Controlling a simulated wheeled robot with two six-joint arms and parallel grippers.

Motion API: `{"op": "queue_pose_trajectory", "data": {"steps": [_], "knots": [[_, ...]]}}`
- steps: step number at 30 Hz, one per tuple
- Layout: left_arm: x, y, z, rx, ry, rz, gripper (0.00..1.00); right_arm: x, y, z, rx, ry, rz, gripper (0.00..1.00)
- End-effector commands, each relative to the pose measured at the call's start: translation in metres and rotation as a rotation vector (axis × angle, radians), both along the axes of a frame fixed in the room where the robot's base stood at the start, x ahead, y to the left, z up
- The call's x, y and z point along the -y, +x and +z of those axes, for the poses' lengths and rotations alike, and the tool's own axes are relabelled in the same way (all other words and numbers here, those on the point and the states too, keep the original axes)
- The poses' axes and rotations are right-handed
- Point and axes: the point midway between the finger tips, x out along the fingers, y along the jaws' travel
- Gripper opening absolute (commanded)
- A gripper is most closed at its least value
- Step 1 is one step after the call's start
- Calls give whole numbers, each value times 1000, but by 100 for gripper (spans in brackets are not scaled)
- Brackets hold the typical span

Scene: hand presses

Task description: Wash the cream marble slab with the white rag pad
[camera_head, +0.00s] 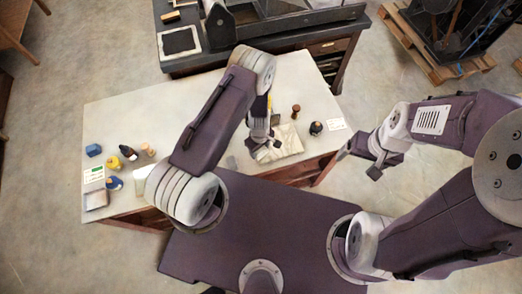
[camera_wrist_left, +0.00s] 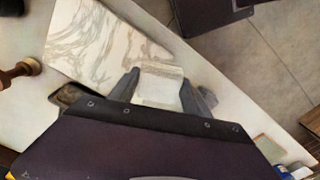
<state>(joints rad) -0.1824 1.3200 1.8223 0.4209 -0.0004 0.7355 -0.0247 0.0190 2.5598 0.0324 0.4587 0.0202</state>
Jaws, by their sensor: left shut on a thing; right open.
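The cream marble slab (camera_head: 291,140) with grey veins lies flat on the white table, right of centre. It also shows in the left wrist view (camera_wrist_left: 100,42). My left gripper (camera_head: 265,150) is over the slab's left part in the head view. In the left wrist view my left gripper (camera_wrist_left: 162,92) is shut on the white rag pad (camera_wrist_left: 160,88), at the slab's edge. I cannot tell whether the pad touches the slab. In the head view the arm and fingers mostly hide the pad. My right gripper (camera_head: 359,163) is open and empty, off the table's right side.
A brown wooden-handled tool (camera_head: 295,111), a dark round item (camera_head: 316,128) and a card (camera_head: 336,124) stand near the slab. A dark bench (camera_head: 205,60) stands behind.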

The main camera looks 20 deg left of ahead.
Motion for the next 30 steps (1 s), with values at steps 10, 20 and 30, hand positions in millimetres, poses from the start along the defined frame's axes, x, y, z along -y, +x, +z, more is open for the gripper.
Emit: {"op": "queue_pose_trajectory", "data": {"steps": [10, 20, 30], "knots": [[-7, 0, 33, 0, 0, -4, 18, 0, 0, 27, 0, 0, 0, 84], [-7, 0, 34, 0, 0, -4, 18, 0, 0, 28, 0, 0, 0, 84], [-7, 1, 34, 0, 0, -4, 18, 0, 0, 28, 0, 0, 0, 84]]}}
